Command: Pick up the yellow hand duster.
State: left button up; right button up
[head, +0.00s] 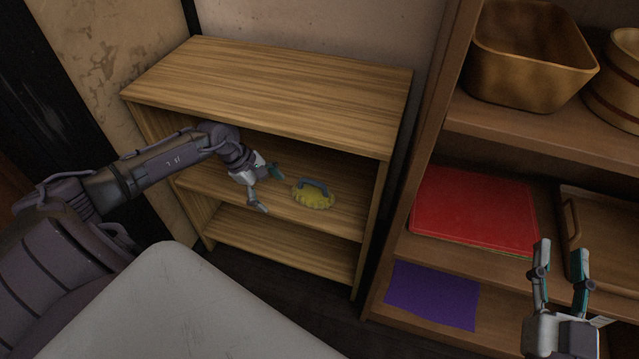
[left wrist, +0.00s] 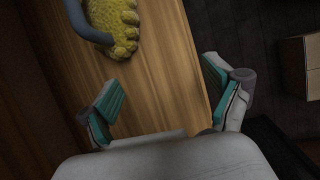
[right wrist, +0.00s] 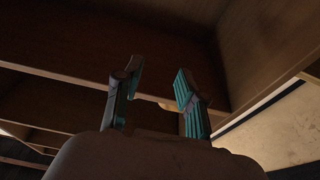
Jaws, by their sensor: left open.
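The yellow hand duster (head: 312,197), with a blue-grey arched handle, lies on the middle shelf of the small wooden shelf unit. It also shows at the top of the left wrist view (left wrist: 117,24), partly cut off by the frame edge. My left gripper (head: 273,190) is open and empty, just to the left of the duster and apart from it. In the left wrist view its fingers (left wrist: 158,97) are spread wide over the shelf board. My right gripper (head: 560,246) is open and empty in front of the right shelf unit; its fingers (right wrist: 157,80) stand apart in the right wrist view.
The small shelf unit (head: 270,85) has a bare top, close above my left forearm. The right shelf unit (head: 418,170) holds a red flat item (head: 475,208), a purple sheet (head: 433,294), a wooden tray (head: 600,235) and a basin (head: 525,60). The middle shelf around the duster is clear.

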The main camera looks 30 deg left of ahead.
aim_at(315, 194)
pick_arm(q)
jog(key=w+d, duration=0.2)
jog(key=d, duration=0.1)
jog(key=w+d, duration=0.1)
jog(key=shift+d+b, duration=0.3)
jog(key=shift+d, duration=0.05)
jog(key=w+d, duration=0.1)
jog(key=d, duration=0.1)
jog(key=w+d+b, duration=0.1)
jog(key=w+d, duration=0.1)
jog(key=shift+w+d, duration=0.2)
jog(key=shift+f, duration=0.5)
jog(key=c, duration=1.3)
pick_arm(e)
jog(key=s+r+t+y, duration=0.1)
jog(key=s+r+t, duration=0.2)
jog(key=r+t, duration=0.2)
notch_tip(315, 194, up, 2)
jog(key=shift+s+r+y, duration=0.1)
jog(key=shift+s+y, duration=0.3)
